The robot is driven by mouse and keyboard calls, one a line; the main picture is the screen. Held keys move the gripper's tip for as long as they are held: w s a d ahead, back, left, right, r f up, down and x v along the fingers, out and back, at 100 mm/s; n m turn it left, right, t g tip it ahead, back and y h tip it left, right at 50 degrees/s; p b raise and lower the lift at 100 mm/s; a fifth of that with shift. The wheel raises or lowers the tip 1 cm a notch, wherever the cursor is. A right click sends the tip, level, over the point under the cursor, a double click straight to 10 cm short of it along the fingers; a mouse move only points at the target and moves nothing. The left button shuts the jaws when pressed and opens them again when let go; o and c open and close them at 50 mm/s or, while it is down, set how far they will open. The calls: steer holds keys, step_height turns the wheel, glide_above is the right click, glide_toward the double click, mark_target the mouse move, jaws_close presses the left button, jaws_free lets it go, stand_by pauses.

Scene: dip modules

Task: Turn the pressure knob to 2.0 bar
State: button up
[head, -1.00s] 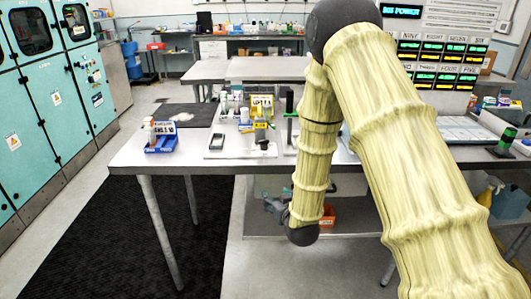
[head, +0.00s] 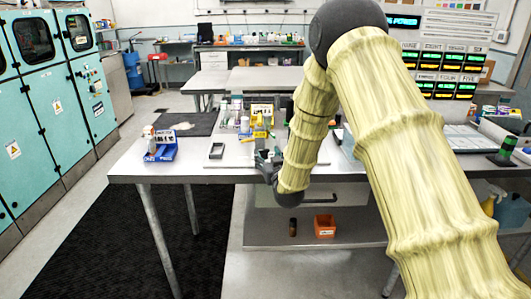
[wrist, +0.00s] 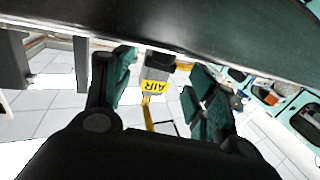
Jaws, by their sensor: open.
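A yellow device (head: 260,128) stands on the pale board on the table, just beyond my gripper (head: 266,158). In the wrist view a yellow AIR label (wrist: 154,87) shows upside down, with a grey block (wrist: 158,64) against it. I cannot tell for certain which part is the pressure knob, and no scale reading is legible. My gripper (wrist: 163,82) is open, its green-padded fingers to either side of the label and block, with gaps on both sides. I see no contact.
A blue bin (head: 161,152) stands at the table's left. A small dark-rimmed tray (head: 216,150) lies left of my gripper. A green-and-black post (head: 507,147) stands at the right. An orange bin (head: 324,227) sits on the lower shelf. The table's front left is clear.

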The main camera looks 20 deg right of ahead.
mark_target(262, 151)
steer(key=shift+w, duration=1.25)
steer(key=c, duration=1)
steer(key=shift+a+f+m+h, duration=0.1)
steer(key=shift+m+h, duration=0.3)
steer(key=shift+h, duration=0.2)
steer(key=m+h, duration=0.1)
steer(key=h, duration=0.1)
steer(key=m+g+h+b, duration=0.1)
steer(key=h, duration=0.1)
steer(key=m+h, duration=0.1)
steer(key=shift+w+a+m+g+h, duration=0.1)
steer(key=shift+a+m+g+h, duration=0.2)
steer(key=shift+a+m+h, duration=0.1)
steer(key=shift+w+a+m+g+h, duration=0.15)
steer(key=shift+m+g+h, duration=1.4)
steer(key=shift+h, duration=0.3)
steer(key=shift+w+a+m+g+h, duration=0.15)
steer(key=shift+m+g+h, duration=1.35)
steer(key=shift+h, duration=0.35)
steer(key=shift+m+g, duration=0.25)
